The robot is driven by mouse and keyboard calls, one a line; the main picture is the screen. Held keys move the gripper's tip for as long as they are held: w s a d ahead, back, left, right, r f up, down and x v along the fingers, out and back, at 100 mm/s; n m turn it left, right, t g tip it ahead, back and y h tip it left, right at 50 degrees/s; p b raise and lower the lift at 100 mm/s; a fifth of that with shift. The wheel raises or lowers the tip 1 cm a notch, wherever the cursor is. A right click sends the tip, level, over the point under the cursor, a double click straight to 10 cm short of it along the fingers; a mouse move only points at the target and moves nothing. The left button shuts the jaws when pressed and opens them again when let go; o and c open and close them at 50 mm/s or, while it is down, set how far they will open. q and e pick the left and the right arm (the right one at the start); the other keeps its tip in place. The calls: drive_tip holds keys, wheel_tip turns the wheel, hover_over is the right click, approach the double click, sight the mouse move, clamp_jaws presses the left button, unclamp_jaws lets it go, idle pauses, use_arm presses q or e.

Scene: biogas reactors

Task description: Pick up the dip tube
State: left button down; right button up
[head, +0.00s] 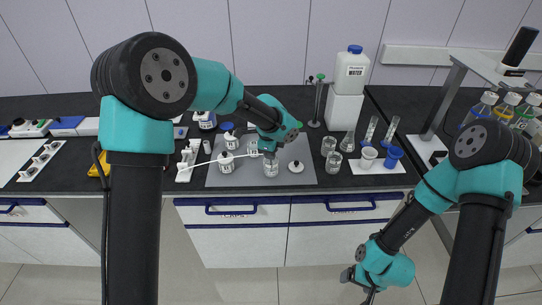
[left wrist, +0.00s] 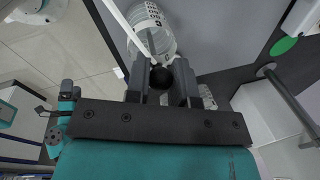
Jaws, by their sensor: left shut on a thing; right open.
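The dip tube (head: 225,158) is a thin white rod in the head view. It runs nearly level, slightly tilted, from the white rack on the left to my left gripper (head: 269,152). In the left wrist view the dip tube (left wrist: 128,27) runs from the top edge down to the fingertips of my left gripper (left wrist: 160,75), which is shut on it. A clear glass vessel (left wrist: 150,22) is close beyond the fingers; it also shows below the gripper in the head view (head: 271,168). My right gripper (head: 368,290) is open and low in front of the cabinets, far from the tube.
A grey mat (head: 305,178) carries white-capped bottles (head: 226,162) and a dark-centred white disc (head: 295,167). A white rack (head: 184,172) stands left of it. Glass beakers (head: 333,162), a water canister (head: 352,72) and a stand (head: 317,105) are on the right and behind.

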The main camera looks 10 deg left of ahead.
use_arm(q)
wheel_tip(320, 180, up, 10)
idle(0.7)
idle(0.4)
